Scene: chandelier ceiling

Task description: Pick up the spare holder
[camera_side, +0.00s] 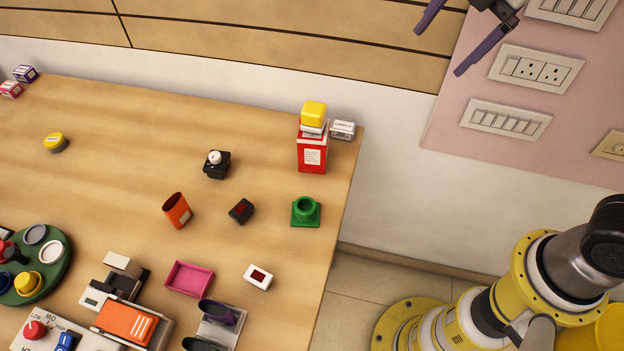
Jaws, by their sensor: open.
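No item is visibly marked as the spare holder. One holder-like thing is a green square base with a raised round socket (306,211), near the table's right edge; the socket looks empty. Another is a light grey rack (232,328) at the front, with a dark purple cup-like piece (219,312) and a dark green one (203,344) at it. I cannot tell which is meant. My gripper (439,53) is at the top of the picture, up by the wall panels. Its two purple fingers are spread wide with nothing between them, far from the green base.
A red box (312,158) with a yellow top stands behind the green base, beside a labels box (343,130). An orange cup (177,211), dark block (241,211), white block (257,277) and pink tray (189,279) are nearby. The table's left middle is mostly clear.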

